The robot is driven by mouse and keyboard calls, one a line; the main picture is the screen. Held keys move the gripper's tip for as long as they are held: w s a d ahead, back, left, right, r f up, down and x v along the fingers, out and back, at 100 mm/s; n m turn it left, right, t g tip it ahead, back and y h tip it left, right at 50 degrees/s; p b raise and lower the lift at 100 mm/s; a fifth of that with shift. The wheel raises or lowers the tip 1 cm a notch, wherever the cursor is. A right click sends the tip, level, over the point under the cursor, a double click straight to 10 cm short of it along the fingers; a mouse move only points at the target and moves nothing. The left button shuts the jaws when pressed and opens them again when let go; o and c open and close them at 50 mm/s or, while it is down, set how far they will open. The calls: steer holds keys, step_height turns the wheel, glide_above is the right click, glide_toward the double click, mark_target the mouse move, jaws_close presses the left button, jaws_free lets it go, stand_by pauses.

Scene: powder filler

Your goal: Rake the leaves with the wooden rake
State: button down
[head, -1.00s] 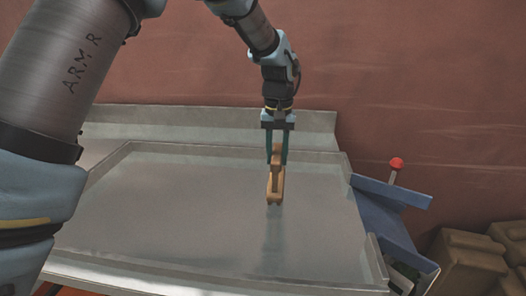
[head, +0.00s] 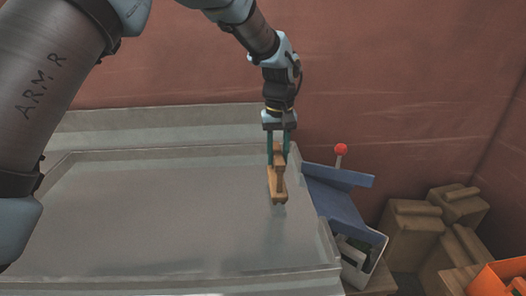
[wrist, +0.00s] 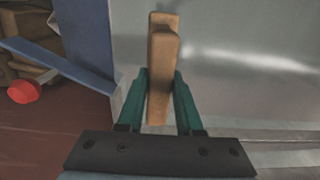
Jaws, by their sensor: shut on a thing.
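The wooden rake (head: 277,183) is a small brown wooden piece with a handle and a wider block at its lower end. My gripper (head: 278,150) is shut on its handle and holds it near the right side of a grey metal tray (head: 160,215). In the wrist view the rake (wrist: 160,70) stands between the two teal fingers of my gripper (wrist: 162,95). I cannot tell if the block touches the tray surface. No leaves show on the visible part of the tray.
A blue machine part (head: 338,200) with a red knob (head: 341,149) adjoins the tray's right edge. Several brown boxes (head: 412,230) and an orange container (head: 497,278) stand at the right. A reddish wall (head: 390,90) rises behind. The tray's middle and left look clear.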

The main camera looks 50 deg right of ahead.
step_height(320, 180, up, 6)
steer(key=s+d+p, duration=0.2)
steer(key=p, duration=0.3)
steer(key=shift+s+r, duration=0.25)
steer(key=shift+s, duration=0.1)
stand_by(1.0)
